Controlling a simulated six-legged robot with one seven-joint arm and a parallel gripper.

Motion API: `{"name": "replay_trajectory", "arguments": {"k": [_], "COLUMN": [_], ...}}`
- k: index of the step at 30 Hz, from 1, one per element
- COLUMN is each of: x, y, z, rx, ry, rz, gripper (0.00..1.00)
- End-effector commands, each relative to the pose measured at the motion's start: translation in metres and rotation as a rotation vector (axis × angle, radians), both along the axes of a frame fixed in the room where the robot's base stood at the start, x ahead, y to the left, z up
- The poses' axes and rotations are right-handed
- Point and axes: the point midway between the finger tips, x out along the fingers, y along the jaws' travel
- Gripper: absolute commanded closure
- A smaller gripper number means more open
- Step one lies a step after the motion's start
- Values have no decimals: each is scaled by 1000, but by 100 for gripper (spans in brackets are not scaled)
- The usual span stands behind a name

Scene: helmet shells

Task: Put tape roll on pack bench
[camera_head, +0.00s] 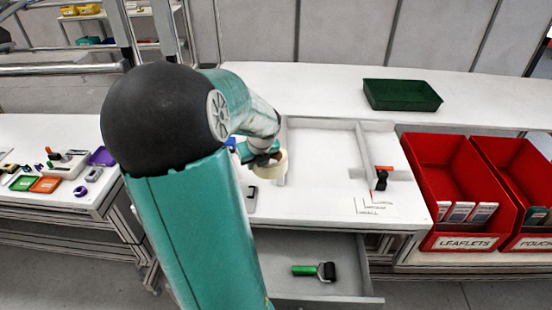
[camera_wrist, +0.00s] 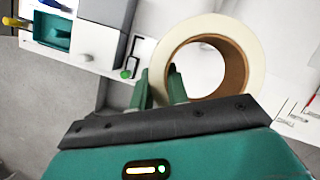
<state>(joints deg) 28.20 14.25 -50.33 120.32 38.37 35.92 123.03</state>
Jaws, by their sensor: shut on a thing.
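The tape roll is a cream ring with a brown core. It shows large in the wrist view (camera_wrist: 165,48) and small, partly hidden, in the head view (camera_head: 281,168). My gripper (camera_wrist: 161,82) is shut on the roll's near-left wall. In the head view my gripper (camera_head: 266,160) is over the left part of the white bench, which I take for the pack bench (camera_head: 320,200). My arm hides part of the bench's left side. I cannot tell whether the roll touches the surface.
A green tray (camera_head: 402,95) stands at the back. A black-and-orange tape dispenser (camera_head: 382,178) is on the bench. Red bins (camera_head: 470,180) stand at right. The open drawer (camera_head: 345,285) below holds a green-handled roller (camera_head: 314,270). Another table (camera_head: 50,215) with small parts is at left.

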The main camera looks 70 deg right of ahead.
Motion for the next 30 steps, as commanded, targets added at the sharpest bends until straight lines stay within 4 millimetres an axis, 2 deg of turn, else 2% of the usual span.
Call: {"name": "replay_trajectory", "arguments": {"k": [5,14,21,30], "x": [11,48,71,83], "y": [-16,-66,-96,-113], "z": [-12,-39,-79,-103], "rx": [2,1,2,1], "ry": [5,5,3,1], "rz": [-1,0,0,0], "gripper": [100,100,100,100]}}
